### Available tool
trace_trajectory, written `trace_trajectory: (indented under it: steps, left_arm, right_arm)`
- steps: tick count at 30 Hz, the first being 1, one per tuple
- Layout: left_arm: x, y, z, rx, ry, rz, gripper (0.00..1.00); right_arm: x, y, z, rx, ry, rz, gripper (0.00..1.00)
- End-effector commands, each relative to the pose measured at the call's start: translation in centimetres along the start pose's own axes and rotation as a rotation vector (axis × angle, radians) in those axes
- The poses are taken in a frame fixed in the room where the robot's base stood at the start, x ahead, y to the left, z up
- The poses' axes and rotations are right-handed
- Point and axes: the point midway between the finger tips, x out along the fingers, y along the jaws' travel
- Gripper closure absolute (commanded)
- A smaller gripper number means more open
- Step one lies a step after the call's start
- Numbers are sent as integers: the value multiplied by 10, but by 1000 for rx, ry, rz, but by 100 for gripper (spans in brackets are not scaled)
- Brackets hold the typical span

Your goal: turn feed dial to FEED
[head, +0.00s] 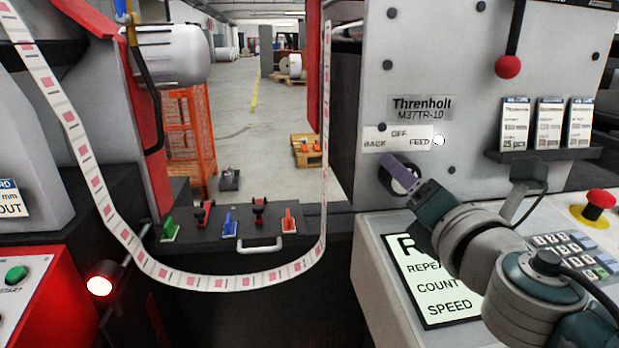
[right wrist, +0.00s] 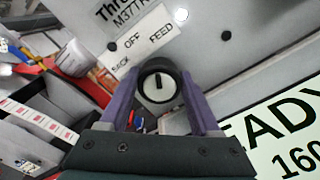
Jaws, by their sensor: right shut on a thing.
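The feed dial (right wrist: 158,87) is a round knob with a dark rim, a white face and a black pointer mark. It sits on the grey machine panel under the BACK, OFF, FEED label (right wrist: 143,42). In the right wrist view the mark stands nearly upright, in line with the word FEED. My right gripper (right wrist: 160,80) is shut on the dial, one purple finger on each side. In the head view the dial (head: 404,178) is partly hidden by the fingers of that gripper (head: 402,172), below the label (head: 398,138). My left gripper is not in view.
A white lamp (head: 439,140) is right of the label. A red-knobbed lever (head: 508,66) hangs above right. A READY display (head: 440,285) and keypad (head: 562,250) lie below my right arm. A label web (head: 255,282) loops at left, before several coloured clamps.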

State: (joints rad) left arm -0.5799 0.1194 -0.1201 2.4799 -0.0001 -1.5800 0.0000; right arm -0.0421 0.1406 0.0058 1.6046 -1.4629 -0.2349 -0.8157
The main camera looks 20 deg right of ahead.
Motion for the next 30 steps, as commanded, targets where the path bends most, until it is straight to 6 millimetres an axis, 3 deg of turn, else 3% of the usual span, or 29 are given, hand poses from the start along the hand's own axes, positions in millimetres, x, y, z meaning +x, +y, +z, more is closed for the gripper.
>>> trace_trajectory:
  steps: [9, 27, 28, 30]
  left_arm:
    - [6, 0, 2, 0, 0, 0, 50]
    - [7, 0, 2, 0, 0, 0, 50]
    - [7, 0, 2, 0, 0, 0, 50]
    - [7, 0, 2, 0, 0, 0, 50]
  right_arm:
    - [0, -1, -1, 151, 0, -1, 92]
    - [0, -1, 0, 193, 0, -1, 92]
    - [0, -1, 0, 193, 0, -1, 33]
    - [0, -1, 0, 192, 0, -1, 25]
